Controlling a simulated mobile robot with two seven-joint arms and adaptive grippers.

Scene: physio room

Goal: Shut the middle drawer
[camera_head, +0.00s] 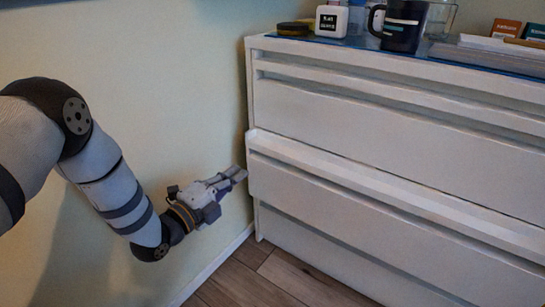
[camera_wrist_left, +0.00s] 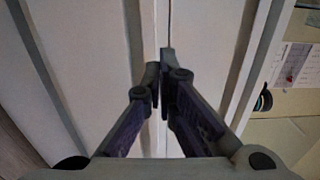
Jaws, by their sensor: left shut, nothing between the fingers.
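The white chest of drawers (camera_head: 400,122) stands against the wall. Its middle drawer (camera_head: 370,212) sticks out a little, with its top edge showing as a ledge in front of the drawer above. My left gripper (camera_head: 242,174) is shut and empty, close to the left end of the middle drawer's front. I cannot tell whether it touches. In the left wrist view, the shut fingertips (camera_wrist_left: 163,68) are in front of white panels with a narrow dark gap between them. My right gripper is out of view.
On the chest top are a black mug (camera_head: 403,27), a small white clock (camera_head: 331,21), a dark round item (camera_head: 294,28) and small boxes (camera_head: 506,29). The pale wall (camera_head: 160,90) is close beside my left arm. Wooden floor (camera_head: 255,280) shows below, clear.

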